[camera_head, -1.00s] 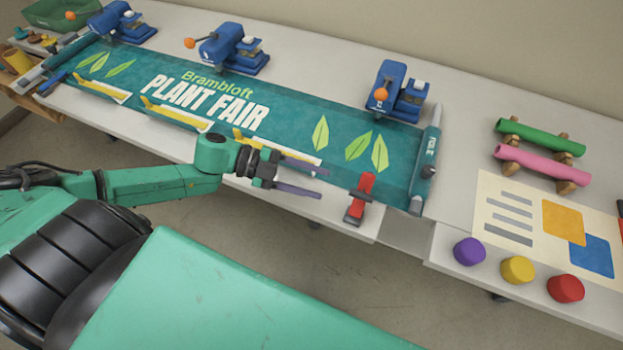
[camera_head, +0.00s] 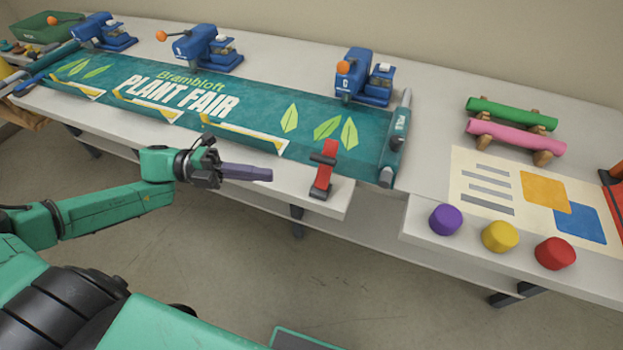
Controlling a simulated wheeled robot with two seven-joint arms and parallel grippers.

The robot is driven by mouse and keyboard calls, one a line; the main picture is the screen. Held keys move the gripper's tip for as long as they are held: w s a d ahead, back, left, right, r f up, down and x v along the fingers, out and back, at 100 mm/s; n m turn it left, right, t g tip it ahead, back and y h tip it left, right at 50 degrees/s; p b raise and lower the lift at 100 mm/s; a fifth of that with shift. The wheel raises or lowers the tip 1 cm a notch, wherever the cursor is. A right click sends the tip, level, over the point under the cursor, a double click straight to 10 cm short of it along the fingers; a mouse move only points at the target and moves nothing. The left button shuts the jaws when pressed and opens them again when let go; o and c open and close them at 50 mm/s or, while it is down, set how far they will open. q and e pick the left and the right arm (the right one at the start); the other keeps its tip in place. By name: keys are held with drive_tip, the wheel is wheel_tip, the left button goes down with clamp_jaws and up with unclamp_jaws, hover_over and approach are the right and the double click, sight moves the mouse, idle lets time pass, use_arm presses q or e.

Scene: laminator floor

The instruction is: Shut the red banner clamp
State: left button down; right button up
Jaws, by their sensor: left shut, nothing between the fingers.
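The red banner clamp (camera_head: 326,166) sits at the front edge of the table, near the right end of the green banner (camera_head: 235,115). Its red lever stands raised at a slant, with a dark bar across it. My left gripper (camera_head: 268,174) is shut and empty. Its fingers point right toward the clamp, to the left of it and in front of the table edge, with a gap between. My right gripper is not in view.
Blue presses (camera_head: 363,77) stand along the banner's back edge. Yellow-edged strips (camera_head: 245,138) lie on its front edge. A roller (camera_head: 396,140) holds its right end. Purple, yellow and red knobs (camera_head: 500,236) are on the right table. A gap separates the two table fronts.

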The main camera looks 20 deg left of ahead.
sight(324, 166)
use_arm(q)
drive_tip(key=w+d, duration=0.5)
drive_tip(key=d, duration=0.3)
drive_tip(key=shift+w+f, duration=0.2)
drive_tip(key=shift+f, duration=0.1)
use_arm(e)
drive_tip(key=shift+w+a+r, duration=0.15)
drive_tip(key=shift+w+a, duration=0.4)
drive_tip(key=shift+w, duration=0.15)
use_arm(q)
drive_tip(key=shift+d, duration=0.1)
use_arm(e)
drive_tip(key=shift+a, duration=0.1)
use_arm(q)
drive_tip(key=shift+w, duration=0.2)
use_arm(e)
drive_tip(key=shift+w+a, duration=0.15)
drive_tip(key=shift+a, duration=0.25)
